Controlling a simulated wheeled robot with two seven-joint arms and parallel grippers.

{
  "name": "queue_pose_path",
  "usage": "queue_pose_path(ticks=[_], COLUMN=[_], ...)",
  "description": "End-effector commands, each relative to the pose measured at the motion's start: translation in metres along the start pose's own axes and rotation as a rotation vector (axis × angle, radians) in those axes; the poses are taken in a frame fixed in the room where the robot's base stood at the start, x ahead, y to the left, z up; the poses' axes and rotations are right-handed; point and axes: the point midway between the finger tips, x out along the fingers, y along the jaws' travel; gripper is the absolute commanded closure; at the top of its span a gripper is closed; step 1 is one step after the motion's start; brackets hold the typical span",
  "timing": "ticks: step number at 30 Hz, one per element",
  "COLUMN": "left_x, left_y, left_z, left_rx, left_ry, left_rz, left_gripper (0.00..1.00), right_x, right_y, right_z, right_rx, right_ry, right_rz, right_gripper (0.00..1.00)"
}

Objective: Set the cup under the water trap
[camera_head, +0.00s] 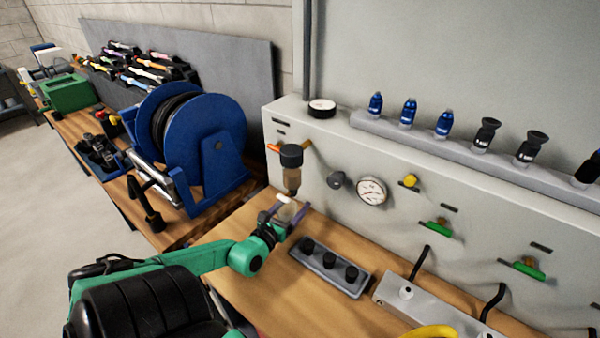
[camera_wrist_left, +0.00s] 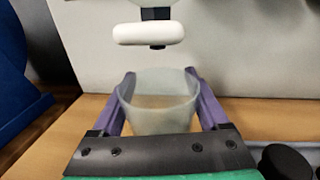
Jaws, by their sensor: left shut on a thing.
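The water trap (camera_head: 291,172) hangs on the grey panel, with a dark cap and an amber bowl. In the left wrist view a white rounded part (camera_wrist_left: 149,33), seemingly the trap's lower end, shows just beyond and above the cup. The cup (camera_wrist_left: 158,108) is translucent, open at the top and upright. My left gripper (camera_wrist_left: 160,90) is shut on it, one purple finger on each side. In the head view the cup (camera_head: 287,212) is small, below the trap and close to it; the exact gap is unclear. My right gripper is out of view.
A grey block with black knobs (camera_head: 330,266) lies on the wooden bench (camera_head: 258,290), right of my left gripper. A blue hose reel (camera_head: 205,140) stands to the left. The panel (camera_head: 330,150) with a gauge (camera_head: 372,191) rises behind.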

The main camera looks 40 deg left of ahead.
Motion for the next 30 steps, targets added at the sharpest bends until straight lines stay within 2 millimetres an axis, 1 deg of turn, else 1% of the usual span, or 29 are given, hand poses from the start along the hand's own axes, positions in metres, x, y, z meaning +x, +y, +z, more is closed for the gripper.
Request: queue_pose_path(ticks=[1, 3, 7, 8, 10, 16, 20, 21, 22, 23, 30], left_x=[0.005, 0.016, 0.04, 0.038, 0.037, 0.036, 0.036, 0.036, 0.036, 0.036, 0.036], left_y=[0.0, 0.0, 0.0, 0.001, 0.001, 0.001, 0.001, 0.001, 0.001, 0.001, 0.001], left_z=[0.0, 0.001, 0.002, -0.007, -0.014, -0.015, -0.02, -0.019, -0.018, -0.018, -0.016], left_rx=[0.0, 0.0, 0.0, -0.001, 0.001, 0.001, 0.001, 0.001, 0.001, 0.001, 0.001], left_ry=[-0.001, -0.003, -0.004, 0.003, 0.001, 0.001, 0.001, 0.001, 0.001, 0.001, 0.001], left_rz=[0.0, 0.001, 0.001, 0.003, 0.001, -0.001, -0.001, -0.001, -0.001, -0.001, 0.0], left_gripper=[0.85, 0.85, 0.85, 0.85, 0.85, 0.85, 0.85, 0.15, 0.03, 0.0, 0.0], right_x=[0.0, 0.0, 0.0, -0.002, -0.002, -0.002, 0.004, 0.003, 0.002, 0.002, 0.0], right_y=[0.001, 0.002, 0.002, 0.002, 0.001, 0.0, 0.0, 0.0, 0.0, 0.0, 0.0], right_z=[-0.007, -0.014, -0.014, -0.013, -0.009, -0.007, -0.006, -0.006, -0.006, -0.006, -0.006], right_rx=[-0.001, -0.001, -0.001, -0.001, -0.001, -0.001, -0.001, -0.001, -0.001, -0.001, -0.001], right_ry=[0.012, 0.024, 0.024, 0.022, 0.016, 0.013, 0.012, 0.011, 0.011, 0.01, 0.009], right_rz=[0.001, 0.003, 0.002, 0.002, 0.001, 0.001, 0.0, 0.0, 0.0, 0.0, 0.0], right_gripper=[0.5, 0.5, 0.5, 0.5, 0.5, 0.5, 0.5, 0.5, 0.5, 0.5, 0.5])
